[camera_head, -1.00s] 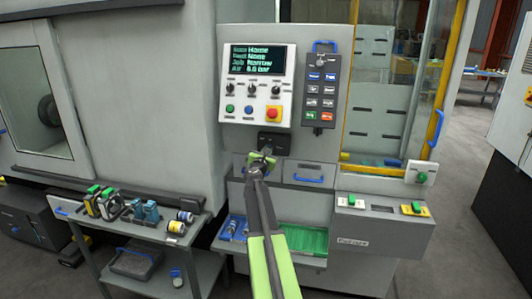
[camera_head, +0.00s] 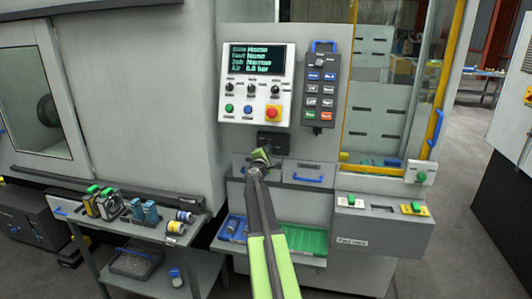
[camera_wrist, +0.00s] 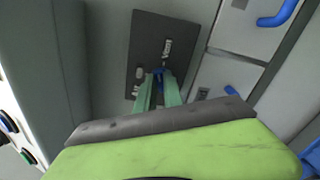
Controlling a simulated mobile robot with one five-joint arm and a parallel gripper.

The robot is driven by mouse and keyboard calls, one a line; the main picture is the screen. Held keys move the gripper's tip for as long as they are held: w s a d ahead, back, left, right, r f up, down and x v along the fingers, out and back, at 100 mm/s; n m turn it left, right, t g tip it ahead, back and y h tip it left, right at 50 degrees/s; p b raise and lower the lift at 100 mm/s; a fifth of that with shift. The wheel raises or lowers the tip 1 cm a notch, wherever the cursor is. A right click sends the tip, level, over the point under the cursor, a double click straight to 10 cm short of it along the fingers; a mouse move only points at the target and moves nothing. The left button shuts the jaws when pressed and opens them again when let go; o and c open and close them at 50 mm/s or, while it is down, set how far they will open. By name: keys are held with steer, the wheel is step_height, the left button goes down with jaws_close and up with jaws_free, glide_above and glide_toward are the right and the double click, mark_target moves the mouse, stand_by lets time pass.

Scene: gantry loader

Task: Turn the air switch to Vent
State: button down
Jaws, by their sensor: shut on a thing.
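The air switch plate (camera_head: 281,145) is a dark panel on the grey machine front, just below the white control panel. My gripper (camera_head: 261,154) reaches up to the plate's lower part. The handle's exact pointing direction is hard to tell.
The control panel (camera_head: 257,84) with knobs, buttons and a screen is above. A dark keypad (camera_head: 320,90) hangs to its right. Drawers with blue handles (camera_head: 308,179) lie below right. A grey tool cart (camera_head: 150,238) stands at the left.

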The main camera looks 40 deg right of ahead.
steer(key=m, duration=0.4)
steer(key=shift+d+m, duration=0.15)
steer(key=shift+m, duration=0.25)
stand_by(0.4)
steer(key=c, duration=1.5)
jaws_free()
steer(key=shift+f, duration=0.1)
steer(key=shift+o, duration=0.2)
steer(key=v, duration=1.7)
steer(key=shift+a, duration=0.2)
steer(key=shift+s, duration=0.1)
